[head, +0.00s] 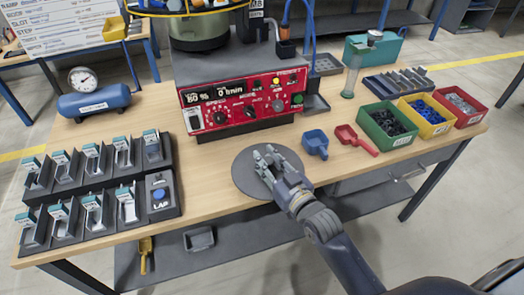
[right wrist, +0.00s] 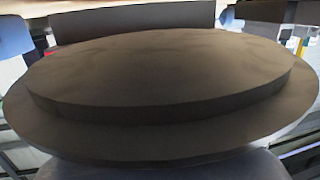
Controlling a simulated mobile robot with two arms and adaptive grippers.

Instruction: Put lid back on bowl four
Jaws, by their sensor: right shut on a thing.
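The lid, a round dark grey disc (head: 244,180), shows at the front edge of the table in the head view. My right gripper (head: 268,158) is over it and shut on it. In the right wrist view the lid (right wrist: 160,85) fills most of the picture, with a raised round step on a wider rim. Its height above the tabletop is hard to tell. My left gripper is out of view.
The red control box (head: 243,102) stands behind the lid. Blue (head: 316,139) and red (head: 350,136) scoops lie right of it, near green, yellow and red part bins (head: 425,122). Black racks (head: 100,185) and a blue air tank (head: 94,101) stand left. Table between is clear.

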